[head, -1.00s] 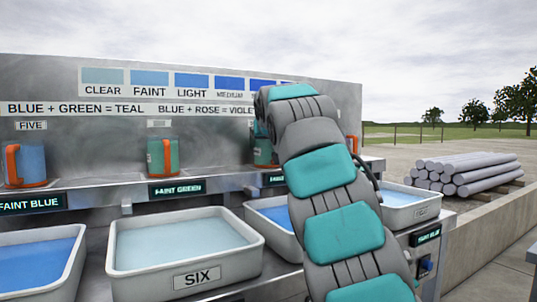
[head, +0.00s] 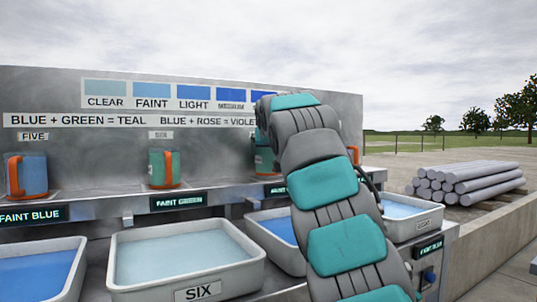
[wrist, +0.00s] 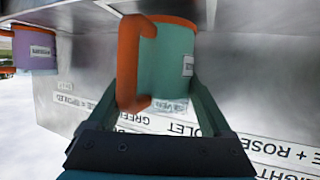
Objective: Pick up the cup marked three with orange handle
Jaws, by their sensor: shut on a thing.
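My gripper (wrist: 157,85) is shut on a teal cup (wrist: 167,60) with an orange handle and orange rim, seen in the wrist view, which looks upside down. The handle is on the picture's left side, by the left finger. A small white label on the cup's right side is too small to read. A wall label close to the cup appears to read SEVEN. In the head view my arm hides the gripper, and part of a teal cup (head: 262,160) shows left of the arm. I cannot make out a cup marked three.
A blue cup (head: 32,174) and a green cup (head: 167,168), both with orange handles, stand on the shelf. A purple cup (wrist: 36,50) shows in the wrist view. Below the shelf are liquid-filled trays, including one marked SIX (head: 197,293). Stacked logs (head: 466,180) lie at right.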

